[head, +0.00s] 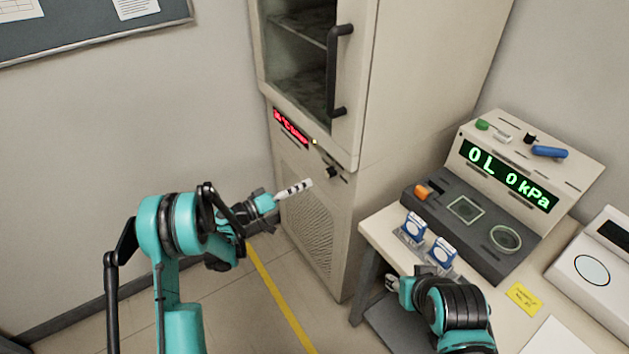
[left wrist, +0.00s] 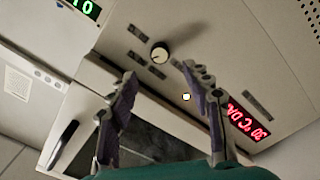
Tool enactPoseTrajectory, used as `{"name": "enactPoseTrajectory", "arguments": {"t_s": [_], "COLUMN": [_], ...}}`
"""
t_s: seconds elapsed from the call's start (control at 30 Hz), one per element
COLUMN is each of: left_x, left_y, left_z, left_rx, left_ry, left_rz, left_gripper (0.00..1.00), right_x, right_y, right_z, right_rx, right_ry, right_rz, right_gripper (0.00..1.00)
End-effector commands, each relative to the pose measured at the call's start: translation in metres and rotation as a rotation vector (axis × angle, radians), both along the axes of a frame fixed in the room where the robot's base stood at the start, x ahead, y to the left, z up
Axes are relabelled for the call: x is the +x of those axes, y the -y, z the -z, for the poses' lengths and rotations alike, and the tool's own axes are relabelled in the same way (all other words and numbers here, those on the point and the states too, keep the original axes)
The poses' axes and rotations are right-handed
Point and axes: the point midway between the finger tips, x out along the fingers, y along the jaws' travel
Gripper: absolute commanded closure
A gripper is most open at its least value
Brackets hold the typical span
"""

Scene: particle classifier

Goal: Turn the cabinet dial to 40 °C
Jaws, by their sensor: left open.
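The tall beige cabinet (head: 400,90) has a small dark dial (head: 332,172) below its glass door. In the left wrist view the dial (left wrist: 160,52) is a round knob with a pale face, just beyond the fingertips. A red display (head: 290,128) sits left of the dial; in the left wrist view the display (left wrist: 247,121) is turned over and seems to read 30 °C. My left gripper (head: 303,186) is open and empty, in front of the panel and slightly below left of the dial, apart from it; its spread fingers show in the left wrist view (left wrist: 160,76).
The black door handle (head: 336,70) sticks out above the panel. A table (head: 374,233) at the right bears a console (head: 500,190) with a green display and blue-white items in a rack. My right gripper (head: 392,283) is by the table's front edge, mostly hidden by its arm.

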Motion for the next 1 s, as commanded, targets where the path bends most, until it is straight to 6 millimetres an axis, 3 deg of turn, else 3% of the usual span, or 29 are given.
{"name": "enactPoseTrajectory", "arguments": {"t_s": [0.23,0.77,1.0], "left_x": [-0.015,-0.016,-0.028], "left_y": [-0.021,-0.022,-0.008], "left_z": [0.0,0.0,-0.028], "left_rx": [0.001,0.002,0.117], "left_ry": [0.0,-0.002,-0.089], "left_rz": [0.001,0.002,-0.002], "left_gripper": [0.51,0.51,0.51], "right_x": [0.0,0.0,0.0], "right_y": [0.0,0.0,0.0], "right_z": [0.0,0.0,0.0], "right_rx": [0.0,0.0,0.0], "right_ry": [0.0,0.0,0.0], "right_rz": [0.0,0.0,0.0], "right_gripper": [0.6,0.6,0.6]}}
